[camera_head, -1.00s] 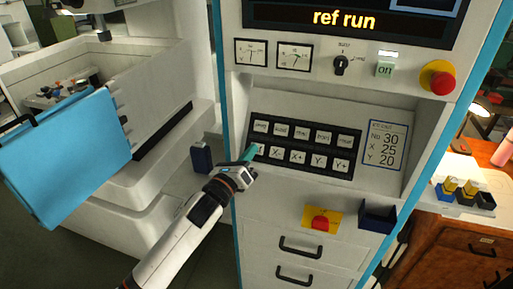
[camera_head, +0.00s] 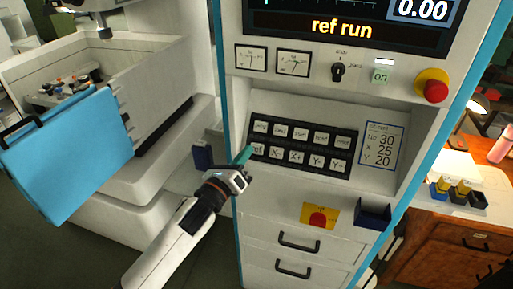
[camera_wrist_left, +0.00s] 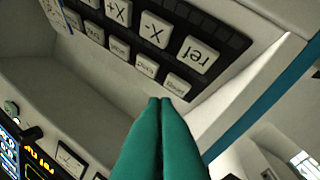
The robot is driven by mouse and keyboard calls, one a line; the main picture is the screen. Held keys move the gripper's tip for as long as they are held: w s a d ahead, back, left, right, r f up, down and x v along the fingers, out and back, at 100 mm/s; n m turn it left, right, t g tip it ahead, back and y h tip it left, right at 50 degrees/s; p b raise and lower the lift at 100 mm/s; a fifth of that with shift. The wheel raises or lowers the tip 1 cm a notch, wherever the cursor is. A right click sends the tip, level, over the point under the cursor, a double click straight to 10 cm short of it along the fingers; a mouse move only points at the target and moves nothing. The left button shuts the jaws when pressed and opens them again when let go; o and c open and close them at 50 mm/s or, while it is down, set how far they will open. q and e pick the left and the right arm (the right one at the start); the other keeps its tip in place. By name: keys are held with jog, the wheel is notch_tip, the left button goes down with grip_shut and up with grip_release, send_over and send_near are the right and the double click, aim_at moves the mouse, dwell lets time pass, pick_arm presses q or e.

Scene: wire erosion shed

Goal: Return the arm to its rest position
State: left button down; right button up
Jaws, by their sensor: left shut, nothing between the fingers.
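My left arm comes in from below in the head view. Its gripper (camera_head: 243,156) has green fingers that are shut and empty, with the tips at the left end of the black keypad (camera_head: 302,147). In the left wrist view the closed fingers (camera_wrist_left: 163,101) point at the keypad, a little apart from the "ref" key (camera_wrist_left: 199,55). That "ref" key also shows in the head view (camera_head: 258,149), just right of the fingertips. My right gripper is not in view.
The display (camera_head: 340,28) reads "ref run". A red emergency button (camera_head: 435,91) and a rotary switch (camera_head: 338,72) sit above the keypad. A yellow-backed red switch (camera_head: 318,217) and a dark blue bin (camera_head: 373,215) are below. A blue door (camera_head: 65,160) stands at left.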

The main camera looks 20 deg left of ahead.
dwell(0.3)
pick_arm(q)
jog(key=s+a+f+n+g+y+b, duration=0.1)
jog(key=s+a+f+n+g+y, duration=0.35)
jog(key=f, duration=1.15)
jog(key=f+n+g+h+b, duration=0.15)
jog(key=f+n, duration=0.65)
jog(key=f, duration=0.8)
jog(key=s+a+f+n+g+y, duration=0.1)
jog(key=s+f+n+g, duration=0.25)
jog(key=s+f, duration=0.55)
jog(key=s+a+f+n+g+y, duration=0.15)
jog(key=s+f+n, duration=0.4)
jog(key=f, duration=0.65)
jog(key=s+f+n+g, duration=0.2)
jog(key=s+f+n, duration=0.1)
jog(key=s, duration=0.7)
jog(key=s+d+f+n+g+b, duration=0.1)
jog(key=s+f+n+g, duration=0.1)
jog(key=s+f, duration=0.4)
jog(key=s+f+n+g+b, duration=0.1)
jog(key=s+f+n+g, duration=0.2)
jog(key=s, duration=1)
jog(key=shift+s+d+f+n, duration=0.15)
jog(key=shift+s+f+n, duration=0.35)
jog(key=shift+f, duration=0.35)
